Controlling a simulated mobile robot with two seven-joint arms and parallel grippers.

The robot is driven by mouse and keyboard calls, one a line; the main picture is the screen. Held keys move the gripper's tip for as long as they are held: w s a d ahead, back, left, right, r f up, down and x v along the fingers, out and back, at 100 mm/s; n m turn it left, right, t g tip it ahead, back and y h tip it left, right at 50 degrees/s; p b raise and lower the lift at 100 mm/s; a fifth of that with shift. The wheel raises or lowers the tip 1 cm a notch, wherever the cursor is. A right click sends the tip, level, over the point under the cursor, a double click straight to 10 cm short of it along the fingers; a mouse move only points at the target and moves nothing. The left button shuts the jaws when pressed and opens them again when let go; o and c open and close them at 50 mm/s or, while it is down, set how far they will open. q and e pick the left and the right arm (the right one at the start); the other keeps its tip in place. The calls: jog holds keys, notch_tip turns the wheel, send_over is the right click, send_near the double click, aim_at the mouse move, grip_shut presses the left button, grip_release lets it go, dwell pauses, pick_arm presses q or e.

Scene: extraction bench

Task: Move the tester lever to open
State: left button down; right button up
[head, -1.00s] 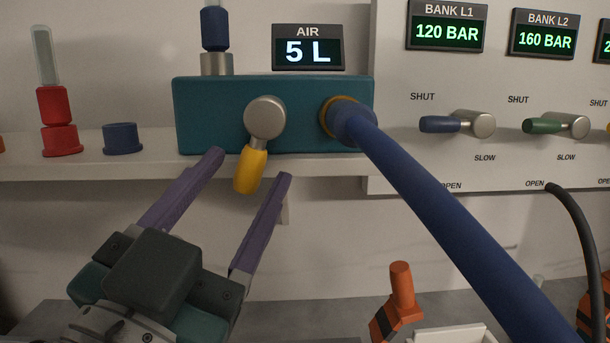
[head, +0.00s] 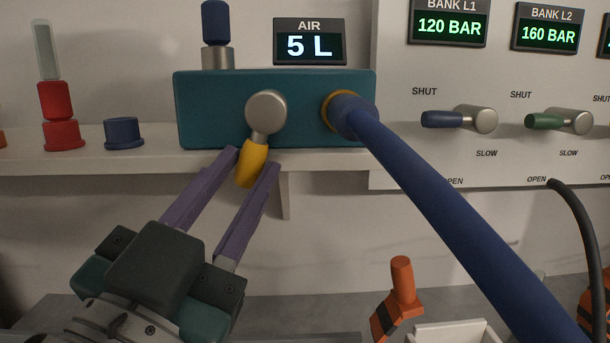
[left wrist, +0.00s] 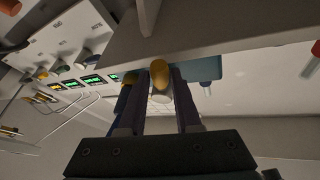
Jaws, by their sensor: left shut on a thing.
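The tester is a teal box (head: 215,110) on the shelf, with a metal-hubbed lever whose yellow handle (head: 252,166) hangs down and slightly left. My left gripper (head: 252,160) has its purple fingers on both sides of the yellow handle and is shut on it. In the left wrist view the yellow handle (left wrist: 159,74) sits between the two fingers, with the teal box (left wrist: 203,68) behind. A thick blue hose (head: 430,200) leaves the tester's front right port. My right gripper is not in view.
The AIR display (head: 309,41) reads 5 L. A panel to the right has a blue lever (head: 445,119) and a green lever (head: 548,121). Red (head: 62,133) and blue (head: 123,132) fittings stand on the shelf left of the tester. An orange tool (head: 400,290) is below.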

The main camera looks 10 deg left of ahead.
pick_arm(q)
jog(key=shift+w+d+f+n+t+y+b, duration=0.1)
jog(key=shift+d+f+n+t+y+b, duration=0.15)
jog(key=shift+n, duration=0.35)
jog(key=shift+d+f+n+t+y+b, duration=0.1)
jog(key=shift+n+y+b, duration=0.25)
jog(key=shift+n, duration=0.25)
jog(key=n+y, duration=0.1)
jog(key=d+n+y, duration=0.1)
jog(key=n, duration=0.1)
jog(key=shift+w+r+n+t+b, duration=0.1)
jog(key=shift+w+n+t+b, duration=0.05)
jog(key=shift+n+t+b, duration=0.2)
jog(key=c, duration=0.6)
grip_release()
